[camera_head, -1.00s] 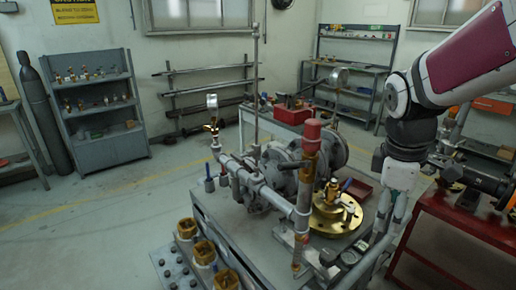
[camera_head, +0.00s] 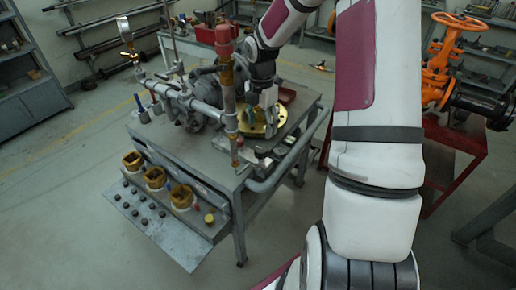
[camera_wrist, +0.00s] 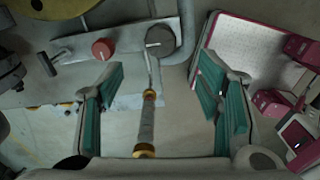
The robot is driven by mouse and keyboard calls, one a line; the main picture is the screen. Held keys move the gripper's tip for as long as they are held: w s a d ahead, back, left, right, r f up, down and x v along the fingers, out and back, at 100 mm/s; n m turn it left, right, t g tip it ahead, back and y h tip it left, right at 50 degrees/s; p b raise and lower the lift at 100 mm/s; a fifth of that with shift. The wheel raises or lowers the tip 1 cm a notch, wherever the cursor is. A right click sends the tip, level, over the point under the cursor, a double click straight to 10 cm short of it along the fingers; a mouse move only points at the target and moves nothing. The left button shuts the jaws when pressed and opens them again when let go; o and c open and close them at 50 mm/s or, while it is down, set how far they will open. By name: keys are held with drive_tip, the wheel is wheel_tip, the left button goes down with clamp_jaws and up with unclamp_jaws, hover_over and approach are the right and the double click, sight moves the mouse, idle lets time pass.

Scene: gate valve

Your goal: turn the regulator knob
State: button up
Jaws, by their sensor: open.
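My gripper (camera_wrist: 162,98) is open in the wrist view, its teal-padded fingers wide apart with nothing held. In the head view my gripper (camera_head: 266,98) hangs over the bench, near the brass flange (camera_head: 268,122), and its fingers are hard to make out. In the wrist view a red round knob (camera_wrist: 102,48) sits ahead and left of the fingers. A grey disc (camera_wrist: 159,36) is to its right. A grey rod with brass ends (camera_wrist: 147,122) runs between the fingers without visible contact. I cannot tell for certain which is the regulator knob.
The bench (camera_head: 205,150) carries grey pipework and an upright pipe with a red cap (camera_head: 225,40) close to my arm. A pressure gauge (camera_head: 123,25) stands at left. An orange valve (camera_head: 440,60) is on a red stand at right. Floor at left is clear.

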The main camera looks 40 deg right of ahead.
sight(261, 149)
wheel_tip(261, 149, down, 11)
drive_tip(key=shift+r, duration=0.1)
idle(0.3)
drive_tip(key=c, duration=1.2)
